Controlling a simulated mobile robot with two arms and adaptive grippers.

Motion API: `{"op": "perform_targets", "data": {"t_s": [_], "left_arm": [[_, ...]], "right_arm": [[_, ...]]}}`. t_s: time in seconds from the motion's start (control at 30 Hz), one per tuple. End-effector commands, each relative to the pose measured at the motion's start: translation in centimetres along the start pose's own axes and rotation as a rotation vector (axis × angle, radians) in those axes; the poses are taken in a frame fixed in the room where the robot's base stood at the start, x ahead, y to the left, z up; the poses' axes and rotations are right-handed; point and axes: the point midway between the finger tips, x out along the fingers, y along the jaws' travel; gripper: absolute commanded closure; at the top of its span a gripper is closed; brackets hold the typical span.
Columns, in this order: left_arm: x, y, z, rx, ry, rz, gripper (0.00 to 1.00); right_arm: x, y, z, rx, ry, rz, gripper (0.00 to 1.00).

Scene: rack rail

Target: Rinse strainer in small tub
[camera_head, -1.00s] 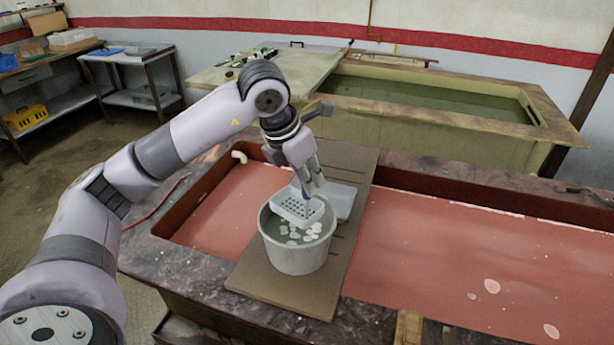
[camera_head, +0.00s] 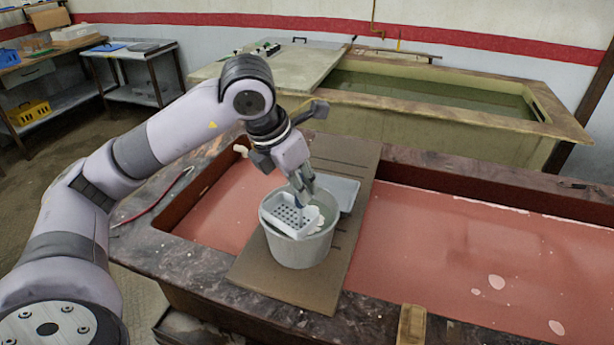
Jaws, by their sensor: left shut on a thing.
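The strainer (camera_head: 289,214) is a small white basket with rows of holes. It sits low inside the small tub (camera_head: 300,252), a round grey bucket with liquid and pale pieces in it. My left gripper (camera_head: 303,192) is shut on the strainer near its right end and points down over the tub. My right gripper is not in view.
The tub stands on a brown board (camera_head: 285,290) laid across a large red-lined basin (camera_head: 450,260). A larger water tank (camera_head: 430,130) stands behind. The basin's right side is open.

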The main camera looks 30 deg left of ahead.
Motion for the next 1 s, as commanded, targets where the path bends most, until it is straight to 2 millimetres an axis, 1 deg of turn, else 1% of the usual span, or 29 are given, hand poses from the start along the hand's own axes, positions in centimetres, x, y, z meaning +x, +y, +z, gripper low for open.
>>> {"op": "perform_targets", "data": {"t_s": [0.03, 0.2, 0.73, 0.77, 0.8, 1.0], "left_arm": [[-0.1, -0.3, -0.7, 0.003, -0.003, 0.002, 1.0], [-0.9, -1.6, -2.8, 0.003, -0.001, 0.002, 1.0], [-3.7, -5.4, -9.2, 0.003, -0.002, 0.004, 1.0], [-3.3, -5.7, -9.5, 0.001, -0.008, 0.0, 1.0], [-3.4, -6.0, -9.9, 0.001, -0.01, -0.002, 1.0], [-4.2, -7.2, -11.9, 0.002, -0.01, -0.002, 1.0]], "right_arm": [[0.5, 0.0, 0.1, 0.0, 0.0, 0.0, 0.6], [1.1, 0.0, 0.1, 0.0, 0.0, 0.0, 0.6], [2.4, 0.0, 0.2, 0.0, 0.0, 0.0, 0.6], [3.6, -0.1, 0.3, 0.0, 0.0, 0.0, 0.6], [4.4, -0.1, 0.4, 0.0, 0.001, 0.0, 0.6], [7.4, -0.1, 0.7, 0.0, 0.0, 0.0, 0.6]]}}
